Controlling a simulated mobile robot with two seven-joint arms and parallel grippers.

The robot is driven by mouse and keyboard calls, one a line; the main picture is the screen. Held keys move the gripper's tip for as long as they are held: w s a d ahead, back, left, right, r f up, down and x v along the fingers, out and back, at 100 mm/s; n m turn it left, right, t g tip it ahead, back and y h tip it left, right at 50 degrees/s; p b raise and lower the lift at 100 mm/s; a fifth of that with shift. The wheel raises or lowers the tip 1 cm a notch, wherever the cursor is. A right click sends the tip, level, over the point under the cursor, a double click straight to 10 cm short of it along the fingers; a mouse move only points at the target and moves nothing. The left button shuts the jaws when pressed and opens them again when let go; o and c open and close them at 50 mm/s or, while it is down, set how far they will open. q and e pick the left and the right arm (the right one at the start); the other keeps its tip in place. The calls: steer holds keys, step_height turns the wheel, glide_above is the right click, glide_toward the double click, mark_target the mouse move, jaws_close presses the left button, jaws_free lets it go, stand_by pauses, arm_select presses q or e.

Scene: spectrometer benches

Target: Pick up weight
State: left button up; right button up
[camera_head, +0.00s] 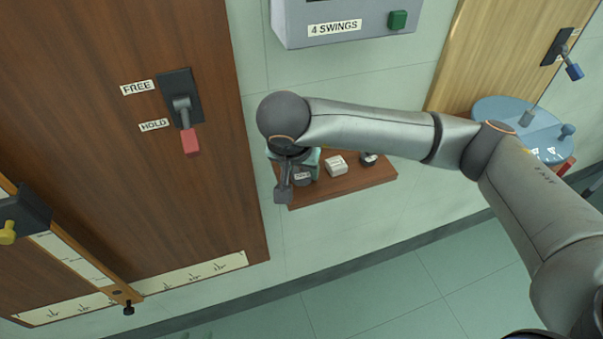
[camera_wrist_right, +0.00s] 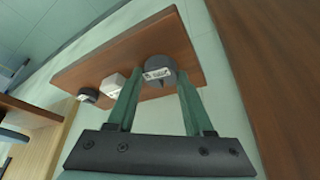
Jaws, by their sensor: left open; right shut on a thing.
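A dark grey cylindrical weight with a white label (camera_wrist_right: 158,71) is at one end of a small wooden shelf; it also shows in the head view (camera_head: 302,179). My right gripper (camera_wrist_right: 157,84) has its two green fingers around this weight, shut on it. In the head view the wrist partly hides this gripper (camera_head: 305,167). I cannot tell whether the weight touches the shelf. A white block-like weight (camera_wrist_right: 112,85) and a smaller dark weight (camera_wrist_right: 89,95) stand further along; the head view shows the white one (camera_head: 336,166) and the dark one (camera_head: 368,158). My left gripper is not in view.
The wooden shelf (camera_head: 345,186) sits on the pale green wall. A brown panel with a red-handled FREE/HOLD lever (camera_head: 187,125) stands left. A grey box labelled 4 SWINGS (camera_head: 345,22) is above. A blue round tray (camera_head: 490,108) is to the right, behind my arm.

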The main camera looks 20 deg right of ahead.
mark_target(301, 176)
jaws_close()
steer(key=shift+r, duration=0.6)
steer(key=r, duration=0.2)
steer(key=shift+s+r, duration=0.2)
steer(key=shift+r, duration=0.2)
steer(key=s+r, duration=0.9)
steer(key=s, duration=0.4)
steer(key=shift+s+d, duration=0.3)
steer(key=shift+d, duration=0.1)
